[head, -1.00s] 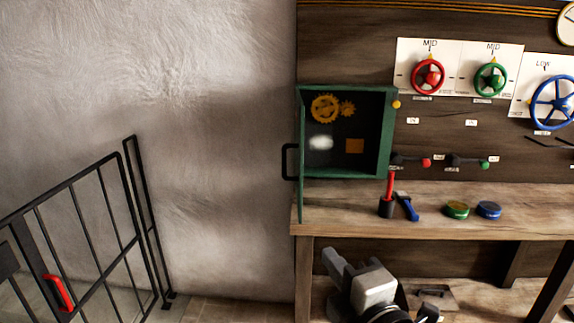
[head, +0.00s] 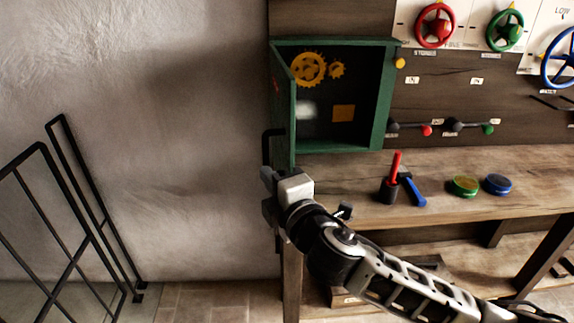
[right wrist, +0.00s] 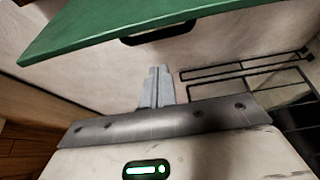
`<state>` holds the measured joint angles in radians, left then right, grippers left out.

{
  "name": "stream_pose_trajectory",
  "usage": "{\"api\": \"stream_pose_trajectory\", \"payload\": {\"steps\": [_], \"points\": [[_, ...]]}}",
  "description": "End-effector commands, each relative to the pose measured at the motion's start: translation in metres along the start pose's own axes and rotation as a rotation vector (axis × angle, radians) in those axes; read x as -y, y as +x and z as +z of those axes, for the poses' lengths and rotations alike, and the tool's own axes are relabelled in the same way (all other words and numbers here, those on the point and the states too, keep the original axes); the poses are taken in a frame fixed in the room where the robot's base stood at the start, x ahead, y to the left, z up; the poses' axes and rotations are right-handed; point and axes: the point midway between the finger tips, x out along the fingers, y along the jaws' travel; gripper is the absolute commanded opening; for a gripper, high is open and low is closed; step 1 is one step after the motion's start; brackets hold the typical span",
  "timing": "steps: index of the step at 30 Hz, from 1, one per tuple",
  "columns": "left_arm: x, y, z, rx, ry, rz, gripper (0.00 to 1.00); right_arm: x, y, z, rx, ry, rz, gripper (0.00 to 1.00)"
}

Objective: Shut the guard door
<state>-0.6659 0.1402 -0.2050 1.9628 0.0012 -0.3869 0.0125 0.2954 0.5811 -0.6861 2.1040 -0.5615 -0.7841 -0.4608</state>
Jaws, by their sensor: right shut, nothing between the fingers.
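The green guard door (head: 283,100) stands open at the left side of the green cabinet (head: 383,100) and shows nearly edge-on in the head view. Its black handle (head: 267,148) sticks out to the left of it. My right gripper (head: 270,188) is just below the handle and door, shut and empty. In the right wrist view the door (right wrist: 130,28) crosses the top, with the black handle (right wrist: 160,34) under its edge. The shut fingers (right wrist: 157,88) point toward the handle, with a gap between them. My left gripper is out of view.
Yellow gears (head: 308,69) show inside the cabinet. The workbench (head: 455,215) carries a black cup (head: 389,192) with a red-handled tool, a blue tool (head: 413,190), and green (head: 465,187) and blue (head: 497,185) discs. A black railing (head: 75,240) stands at left; the wall between is clear.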

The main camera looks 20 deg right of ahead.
Motion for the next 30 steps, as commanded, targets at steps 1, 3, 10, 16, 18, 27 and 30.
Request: {"api": "stream_pose_trajectory", "payload": {"steps": [1, 3, 10, 16, 18, 27, 30], "points": [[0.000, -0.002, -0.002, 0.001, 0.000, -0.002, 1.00, -0.003, 0.011, 0.000, 0.001, 0.000, 0.002, 0.00], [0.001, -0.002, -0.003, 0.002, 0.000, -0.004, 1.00, -0.002, 0.021, 0.003, 0.002, -0.002, 0.000, 0.00], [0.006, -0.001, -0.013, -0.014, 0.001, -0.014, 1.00, 0.000, 0.007, 0.032, 0.001, -0.002, -0.001, 0.00], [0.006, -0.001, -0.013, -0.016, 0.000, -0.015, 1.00, 0.000, 0.005, 0.038, -0.001, 0.000, 0.000, 0.00], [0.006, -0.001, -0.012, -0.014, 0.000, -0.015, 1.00, 0.000, 0.005, 0.038, -0.001, 0.000, 0.000, 0.00], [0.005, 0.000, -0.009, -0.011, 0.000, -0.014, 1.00, 0.001, 0.004, 0.041, -0.006, -0.001, 0.000, 0.00], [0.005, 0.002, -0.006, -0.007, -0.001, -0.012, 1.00, 0.002, 0.003, 0.047, -0.024, -0.003, 0.000, 0.00]]}}
